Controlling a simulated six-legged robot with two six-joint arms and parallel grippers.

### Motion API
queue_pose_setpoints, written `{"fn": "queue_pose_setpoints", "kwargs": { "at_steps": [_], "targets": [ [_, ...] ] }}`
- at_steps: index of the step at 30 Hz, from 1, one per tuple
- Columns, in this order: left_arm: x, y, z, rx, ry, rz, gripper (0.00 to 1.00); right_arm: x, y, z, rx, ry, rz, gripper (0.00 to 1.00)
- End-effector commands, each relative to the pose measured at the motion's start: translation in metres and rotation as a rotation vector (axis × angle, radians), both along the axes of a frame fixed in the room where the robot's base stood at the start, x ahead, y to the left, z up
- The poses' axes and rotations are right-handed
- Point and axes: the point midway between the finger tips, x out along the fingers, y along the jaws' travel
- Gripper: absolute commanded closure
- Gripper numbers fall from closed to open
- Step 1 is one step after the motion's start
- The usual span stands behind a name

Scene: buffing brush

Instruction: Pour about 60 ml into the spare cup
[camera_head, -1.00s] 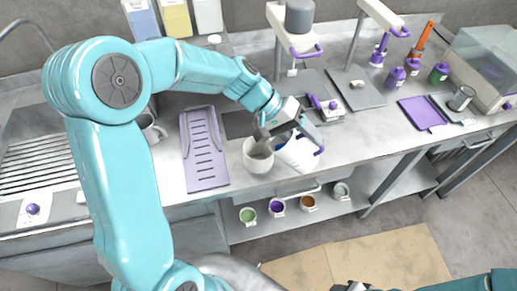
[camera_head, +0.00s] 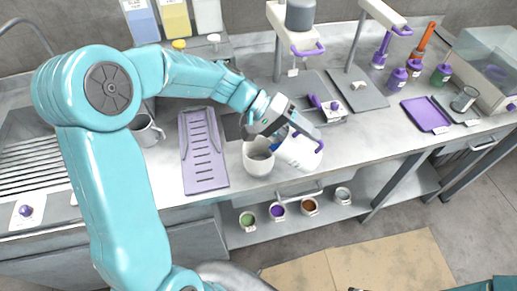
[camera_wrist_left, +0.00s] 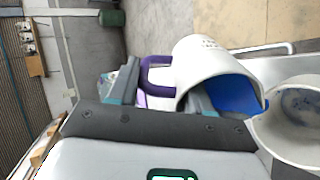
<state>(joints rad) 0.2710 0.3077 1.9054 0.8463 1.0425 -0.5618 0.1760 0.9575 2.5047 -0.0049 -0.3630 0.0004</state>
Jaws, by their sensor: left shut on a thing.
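My left gripper (camera_head: 305,128) is shut on the purple handle (camera_wrist_left: 155,75) of a white jug (camera_head: 300,153). The jug is tilted, its mouth towards the left in the head view. In the left wrist view the jug (camera_wrist_left: 203,60) shows blue inside its mouth. A pale cup (camera_head: 258,160) stands upright on the counter close to the jug's mouth. The cup (camera_wrist_left: 290,115) also shows in the wrist view, cut by the right edge, with a greyish, speckled inside. I cannot tell whether any liquid is falling between them. My right gripper is not clearly visible.
A lilac slotted tray (camera_head: 203,150) lies left of the cup, with a grey mug (camera_head: 147,130) beyond it. Stands with grey plates (camera_head: 355,90) are behind. A purple tray (camera_head: 425,114) lies right. Small cups, including a green one (camera_head: 247,218), sit on the shelf below.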

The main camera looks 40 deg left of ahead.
Motion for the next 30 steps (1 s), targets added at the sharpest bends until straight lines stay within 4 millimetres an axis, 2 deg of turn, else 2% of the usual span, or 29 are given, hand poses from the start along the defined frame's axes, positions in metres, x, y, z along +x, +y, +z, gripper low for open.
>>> {"fn": "queue_pose_setpoints", "kwargs": {
  "at_steps": [30],
  "targets": [
    [-0.0001,0.0042,-0.0021,-0.054,-0.016,0.001,0.99,-0.0001,-0.0001,-0.009,0.0,0.0,0.0,0.57]
  ]
}}
